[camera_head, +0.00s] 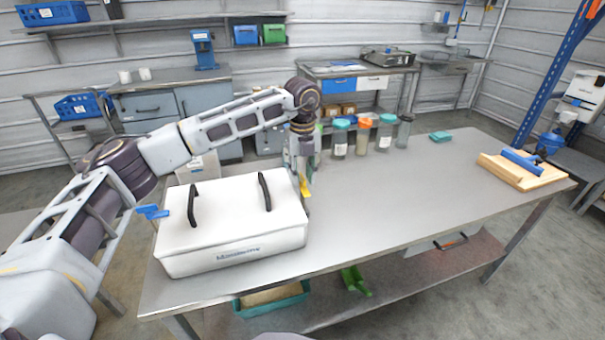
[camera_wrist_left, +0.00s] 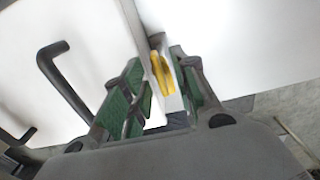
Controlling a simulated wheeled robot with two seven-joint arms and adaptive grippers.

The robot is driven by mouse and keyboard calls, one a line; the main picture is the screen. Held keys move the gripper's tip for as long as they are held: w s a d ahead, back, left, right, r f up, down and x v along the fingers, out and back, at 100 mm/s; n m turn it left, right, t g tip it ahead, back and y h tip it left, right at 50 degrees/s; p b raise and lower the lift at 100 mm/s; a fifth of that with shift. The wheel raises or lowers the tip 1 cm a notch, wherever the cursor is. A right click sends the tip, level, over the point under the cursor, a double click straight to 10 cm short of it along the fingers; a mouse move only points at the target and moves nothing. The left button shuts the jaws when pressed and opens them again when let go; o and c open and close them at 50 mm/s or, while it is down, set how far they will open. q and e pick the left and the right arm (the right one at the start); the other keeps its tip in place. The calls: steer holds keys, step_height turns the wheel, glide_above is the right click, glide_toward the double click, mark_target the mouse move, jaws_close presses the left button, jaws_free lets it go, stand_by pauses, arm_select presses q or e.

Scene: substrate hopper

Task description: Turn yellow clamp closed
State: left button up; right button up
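The yellow clamp (camera_head: 304,187) is on the right side of the white lidded hopper box (camera_head: 235,252). In the left wrist view the yellow clamp (camera_wrist_left: 162,73) stands at the box's edge, between my left gripper's green-padded fingers. My left gripper (camera_head: 302,172) reaches down beside the box's right side. In the wrist view the left gripper (camera_wrist_left: 158,80) is open, with a gap to the clamp on the left and the right finger close to it; whether it touches I cannot tell. My right gripper is out of view.
A blue clamp (camera_head: 152,212) sits on the box's left side. Two black handles (camera_head: 265,191) rise from the lid. Several jars (camera_head: 362,136) stand behind the gripper. A wooden board with a blue tool (camera_head: 523,170) lies at the right. The table's middle (camera_head: 415,205) is clear.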

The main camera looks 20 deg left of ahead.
arm_select(q)
jaws_close()
